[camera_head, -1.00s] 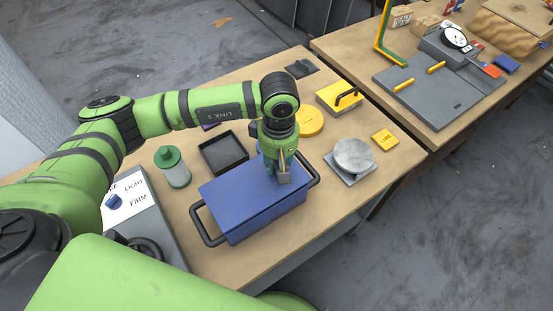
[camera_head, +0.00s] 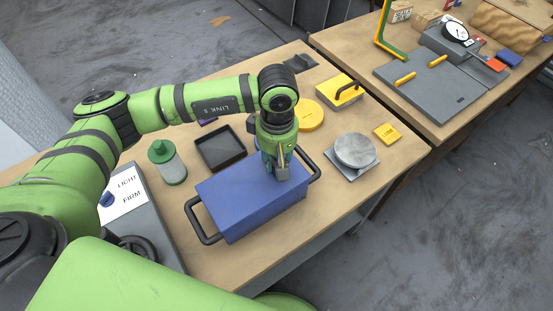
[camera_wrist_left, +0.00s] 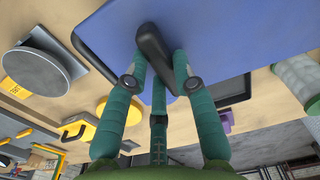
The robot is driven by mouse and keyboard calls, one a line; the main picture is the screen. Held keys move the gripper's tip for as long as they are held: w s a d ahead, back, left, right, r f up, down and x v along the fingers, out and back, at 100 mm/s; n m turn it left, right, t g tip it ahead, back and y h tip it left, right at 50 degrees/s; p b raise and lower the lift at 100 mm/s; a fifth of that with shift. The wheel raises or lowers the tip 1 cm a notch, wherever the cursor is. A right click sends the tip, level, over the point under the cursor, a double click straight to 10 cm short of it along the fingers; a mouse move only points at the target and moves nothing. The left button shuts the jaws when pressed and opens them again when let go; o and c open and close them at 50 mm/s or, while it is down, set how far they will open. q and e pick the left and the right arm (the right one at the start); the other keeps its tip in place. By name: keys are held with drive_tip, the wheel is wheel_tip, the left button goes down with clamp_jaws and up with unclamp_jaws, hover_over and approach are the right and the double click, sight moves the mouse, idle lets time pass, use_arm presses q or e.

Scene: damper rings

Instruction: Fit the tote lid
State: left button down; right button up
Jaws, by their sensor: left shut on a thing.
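The blue tote (camera_head: 263,218) stands on the wooden table, with a black loop handle at each end. The flat blue lid (camera_head: 230,186) lies over its top; I see no clear gap along the near side. My left gripper (camera_head: 281,174) points down over the right part of the lid. In the left wrist view its teal fingers (camera_wrist_left: 158,80) close around a dark grip piece (camera_wrist_left: 150,42) against the blue lid (camera_wrist_left: 225,30). The fingers hide part of this grip. My right gripper is in neither view.
A black tray (camera_head: 220,150) and a green-capped jar (camera_head: 168,163) stand behind the tote on the left. A round grey disc (camera_head: 355,150) on a plate, a yellow disc (camera_head: 309,116) and a yellow handled block (camera_head: 340,94) lie behind and right. A LIGHT/FIRM panel (camera_head: 124,195) is at left.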

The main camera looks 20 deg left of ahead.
use_arm(q)
drive_tip(key=shift+f+b, duration=0.3)
drive_tip(key=shift+b, duration=0.1)
idle(0.8)
drive_tip(key=c, duration=0.9)
unclamp_jaws()
drive_tip(key=shift+c, duration=0.2)
wheel_tip(320, 180, up, 12)
drive_tip(key=shift+d, duration=0.1)
